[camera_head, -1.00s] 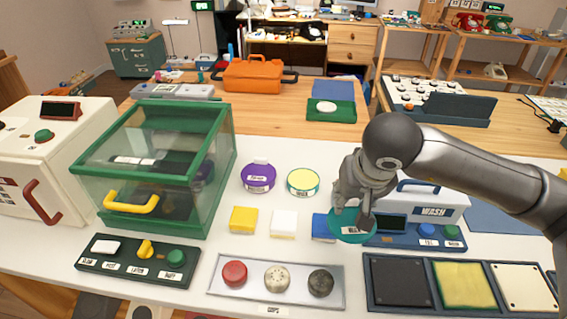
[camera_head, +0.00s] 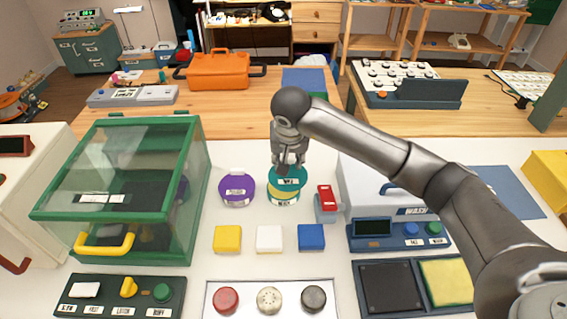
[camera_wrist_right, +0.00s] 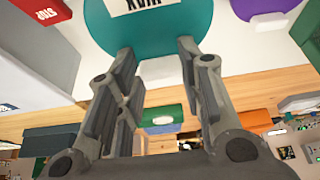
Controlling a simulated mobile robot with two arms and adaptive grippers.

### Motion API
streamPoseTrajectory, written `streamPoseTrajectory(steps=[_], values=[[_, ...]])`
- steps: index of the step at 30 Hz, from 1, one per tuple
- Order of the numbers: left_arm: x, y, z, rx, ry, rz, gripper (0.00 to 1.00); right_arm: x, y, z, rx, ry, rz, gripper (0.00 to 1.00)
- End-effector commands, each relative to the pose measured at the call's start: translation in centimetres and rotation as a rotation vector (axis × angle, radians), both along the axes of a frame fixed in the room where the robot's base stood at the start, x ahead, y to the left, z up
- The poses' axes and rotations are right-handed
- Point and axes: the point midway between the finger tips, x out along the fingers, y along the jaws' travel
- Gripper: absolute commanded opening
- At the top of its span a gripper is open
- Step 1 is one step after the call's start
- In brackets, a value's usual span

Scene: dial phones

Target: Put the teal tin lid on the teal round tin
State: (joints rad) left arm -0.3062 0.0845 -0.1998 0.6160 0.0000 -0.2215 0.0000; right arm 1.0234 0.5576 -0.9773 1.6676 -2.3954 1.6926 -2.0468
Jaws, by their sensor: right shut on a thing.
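The teal tin lid (camera_head: 289,171) is a flat round disc with a white label. My right gripper (camera_head: 284,165) is shut on its far edge. In the right wrist view the lid (camera_wrist_right: 160,28) extends beyond the fingertips (camera_wrist_right: 157,52). The teal round tin (camera_head: 284,200) stands on the white table below the lid, and its yellow top shows under the lid's near edge. The lid overlaps the back of the tin in the head view; I cannot tell whether they touch. My left gripper is not in view.
A purple round tin (camera_head: 237,189) stands just left of the teal tin. A grey and red device (camera_head: 327,203) stands close on the right. Yellow (camera_head: 227,238), white (camera_head: 269,238) and blue (camera_head: 311,237) blocks lie in front. A green glass case (camera_head: 130,190) is farther left.

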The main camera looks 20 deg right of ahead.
Motion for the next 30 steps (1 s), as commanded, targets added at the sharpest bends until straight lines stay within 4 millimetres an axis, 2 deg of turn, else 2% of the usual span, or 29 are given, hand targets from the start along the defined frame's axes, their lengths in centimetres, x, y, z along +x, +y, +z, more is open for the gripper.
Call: streamPoseTrajectory(steps=[1,5,8,16,28,29,30], values=[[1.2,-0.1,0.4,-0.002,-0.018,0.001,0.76,0.4,0.3,-0.5,0.002,0.003,0.0,0.12],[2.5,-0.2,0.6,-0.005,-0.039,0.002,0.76,1.1,0.4,-1.3,0.002,0.0,0.0,0.12],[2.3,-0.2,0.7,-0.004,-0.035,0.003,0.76,1.5,0.6,-2.0,0.0,0.002,0.001,0.12],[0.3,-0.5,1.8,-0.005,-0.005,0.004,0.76,1.6,0.6,-4.9,0.0,0.002,0.001,0.12],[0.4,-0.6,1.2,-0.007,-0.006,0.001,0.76,1.7,0.6,-5.6,0.0,-0.002,0.001,0.12],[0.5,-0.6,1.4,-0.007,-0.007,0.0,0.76,1.7,0.6,-5.4,0.0,-0.001,0.001,0.39],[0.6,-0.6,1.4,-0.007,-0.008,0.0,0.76,1.7,0.6,-5.4,0.0,-0.001,0.001,0.44]])
